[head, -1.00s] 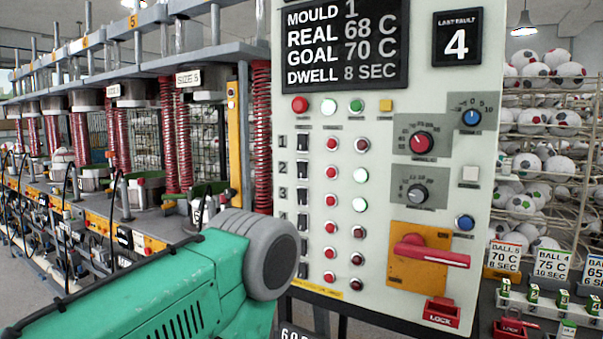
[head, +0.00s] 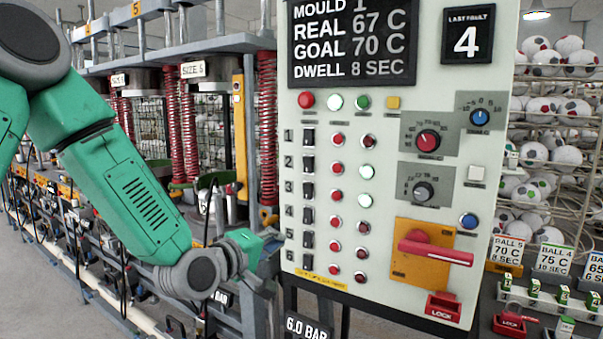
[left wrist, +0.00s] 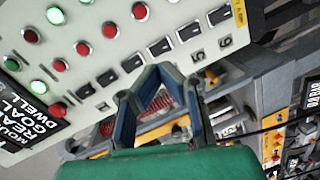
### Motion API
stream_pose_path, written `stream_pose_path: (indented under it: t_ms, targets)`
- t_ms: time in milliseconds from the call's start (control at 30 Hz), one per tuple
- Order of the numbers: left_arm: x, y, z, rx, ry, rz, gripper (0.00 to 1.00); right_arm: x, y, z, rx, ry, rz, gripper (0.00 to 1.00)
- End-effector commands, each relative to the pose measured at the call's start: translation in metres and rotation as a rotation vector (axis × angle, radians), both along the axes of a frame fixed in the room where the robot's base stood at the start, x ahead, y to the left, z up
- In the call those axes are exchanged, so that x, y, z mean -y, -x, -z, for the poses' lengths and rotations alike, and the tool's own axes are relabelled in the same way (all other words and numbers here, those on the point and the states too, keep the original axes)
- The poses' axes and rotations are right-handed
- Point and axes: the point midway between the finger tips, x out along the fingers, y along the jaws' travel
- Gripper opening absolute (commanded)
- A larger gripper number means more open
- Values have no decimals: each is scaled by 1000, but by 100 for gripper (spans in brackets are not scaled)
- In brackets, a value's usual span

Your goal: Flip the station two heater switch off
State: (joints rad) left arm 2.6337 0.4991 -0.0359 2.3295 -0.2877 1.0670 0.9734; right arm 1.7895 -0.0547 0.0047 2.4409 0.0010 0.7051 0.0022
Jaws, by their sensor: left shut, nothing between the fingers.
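The station two heater switch (head: 308,163) is a black rocker in the row marked 2 on the pale control panel (head: 400,130). My left gripper (head: 268,268) is shut and empty at the panel's lower left edge, below and left of switch 2. Its fingers (left wrist: 160,75) show in the left wrist view in front of the switch column's edge. My right gripper is not in view.
Other black switches (head: 308,188) stand close above and below, with red buttons (head: 337,167) to their right. A red-handled switch (head: 435,250) sticks out at the panel's lower right. Presses with red springs (head: 267,130) stand behind on the left.

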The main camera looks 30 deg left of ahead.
Motion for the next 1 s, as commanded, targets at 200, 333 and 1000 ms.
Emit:
stream_pose_path:
  t_ms: [200, 333, 1000]
  targets:
    - [-24, -6, -95, 222, 225, -42, 0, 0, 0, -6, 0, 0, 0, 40]
    - [-28, -5, -112, 265, 272, -45, 0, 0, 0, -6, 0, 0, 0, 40]
    - [-28, -48, -118, 265, 270, -45, 0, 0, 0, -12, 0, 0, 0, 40]
